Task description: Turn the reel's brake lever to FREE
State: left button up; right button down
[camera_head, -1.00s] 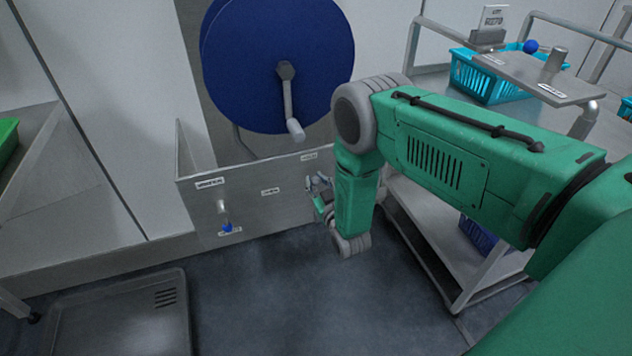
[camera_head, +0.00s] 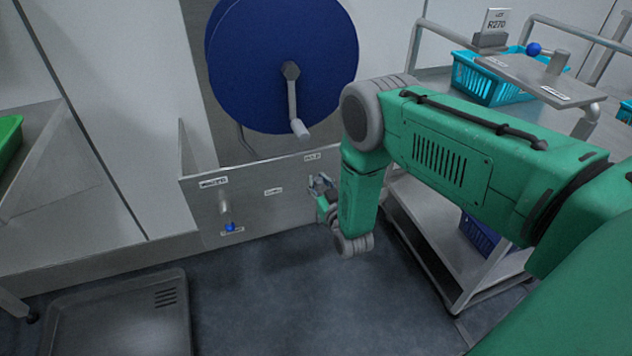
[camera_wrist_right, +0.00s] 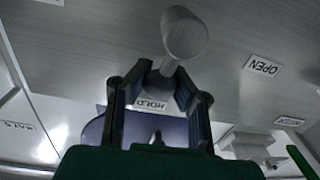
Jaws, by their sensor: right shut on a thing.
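The blue reel (camera_head: 255,75) with its grey crank (camera_head: 292,100) stands behind a low grey panel (camera_head: 255,215). My right gripper (camera_head: 322,184) is at the panel's right part, below a label reading HOLD (camera_head: 312,157). In the right wrist view my right gripper (camera_wrist_right: 162,80) is shut on a grey lever (camera_wrist_right: 185,38), which I take to be the brake lever. Its wide round end sticks out beyond the fingertips. The HOLD label (camera_wrist_right: 150,104) shows upside down behind the fingers. I cannot read a FREE label. My left gripper is not in view.
A lever with a blue knob (camera_head: 230,227) hangs at the panel's left. A cart (camera_head: 445,235) with a turquoise basket (camera_head: 487,82) stands to the right of the panel. A grey tray (camera_head: 120,320) lies at the front left. The floor before the panel is clear.

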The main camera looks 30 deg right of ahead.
jog(key=shift+s+d+f+m, duration=0.25)
jog(key=shift+s+f+m, duration=0.05)
jog(key=shift+f+m, duration=0.1)
jog(key=shift+d, duration=0.1)
jog(key=d+f+m+b, duration=0.1)
jog(key=m+b, duration=0.1)
jog(key=m, duration=0.3)
jog(key=d+f+m+b, duration=0.1)
jog(key=f+m+b, duration=0.1)
jog(key=m, duration=0.3)
jog(key=s+d+f+m+h+b, duration=0.1)
jog(key=m+b, duration=0.1)
jog(key=m, duration=0.4)
jog(key=shift+d+f, duration=0.2)
jog(key=shift+f, duration=0.05)
jog(key=c, duration=1.3)
grip_release()
jog(key=shift+r, duration=0.1)
jog(key=shift+w, duration=0.1)
